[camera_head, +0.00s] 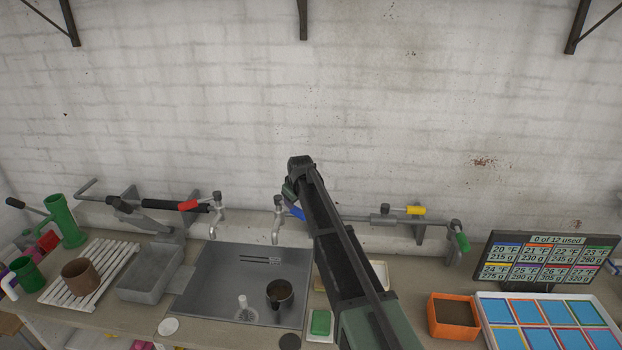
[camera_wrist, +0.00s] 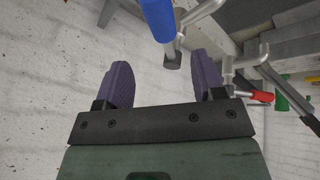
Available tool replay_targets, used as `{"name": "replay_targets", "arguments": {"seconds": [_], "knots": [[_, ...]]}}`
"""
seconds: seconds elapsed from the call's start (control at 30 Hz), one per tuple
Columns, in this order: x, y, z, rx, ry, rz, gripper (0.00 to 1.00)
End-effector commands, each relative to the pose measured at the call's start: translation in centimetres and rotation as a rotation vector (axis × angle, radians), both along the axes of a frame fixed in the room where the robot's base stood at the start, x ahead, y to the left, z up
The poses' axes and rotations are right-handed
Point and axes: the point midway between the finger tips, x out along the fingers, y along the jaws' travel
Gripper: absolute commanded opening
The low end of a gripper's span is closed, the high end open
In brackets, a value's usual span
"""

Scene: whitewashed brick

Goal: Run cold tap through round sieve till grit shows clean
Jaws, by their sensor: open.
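The cold tap has a blue lever handle (camera_head: 297,213) and a grey spout (camera_head: 276,232) over the sink's back edge. No water shows below the spout. A dark round vessel (camera_head: 279,291) with brown contents stands in the sink (camera_head: 215,285), below and in front of this spout; I cannot tell whether it is the round sieve. My gripper (camera_head: 291,190) is at the blue handle, partly hidden by my arm. In the wrist view my gripper (camera_wrist: 161,65) has its purple fingers apart, and the blue handle (camera_wrist: 157,18) lies just beyond the gap, not gripped.
A red-handled tap (camera_head: 188,205) is left of the cold tap; yellow (camera_head: 416,210) and green (camera_head: 462,242) handles are on the right. A white upright piece (camera_head: 243,308) stands in the sink. A grey trough (camera_head: 148,282), slatted rack (camera_head: 90,275) and orange box (camera_head: 453,320) flank it.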

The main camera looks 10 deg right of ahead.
Motion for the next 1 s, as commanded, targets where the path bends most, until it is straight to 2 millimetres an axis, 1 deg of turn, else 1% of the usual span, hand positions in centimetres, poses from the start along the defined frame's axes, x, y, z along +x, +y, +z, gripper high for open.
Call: {"name": "replay_targets", "arguments": {"seconds": [0.1, 0.17, 0.27, 0.37, 0.5, 0.63, 0.7, 0.93, 1.0], "knots": [[-0.1, 0.0, -0.2, -0.027, -0.024, 0.055, 0.63], [-0.1, 0.0, -0.3, -0.027, -0.022, 0.055, 0.63], [0.2, 0.0, -1.1, -0.026, -0.022, 0.053, 0.63], [0.8, 0.0, -2.6, -0.026, -0.020, 0.052, 0.63], [2.0, 0.0, -5.3, -0.026, -0.020, 0.052, 0.63], [3.0, 0.0, -6.9, -0.025, -0.020, 0.051, 0.63], [3.2, 0.0, -7.2, -0.026, -0.019, 0.051, 0.63], [3.2, 0.0, -6.9, -0.024, -0.019, 0.050, 0.63], [3.2, 0.0, -6.9, -0.024, -0.019, 0.050, 0.52]]}}
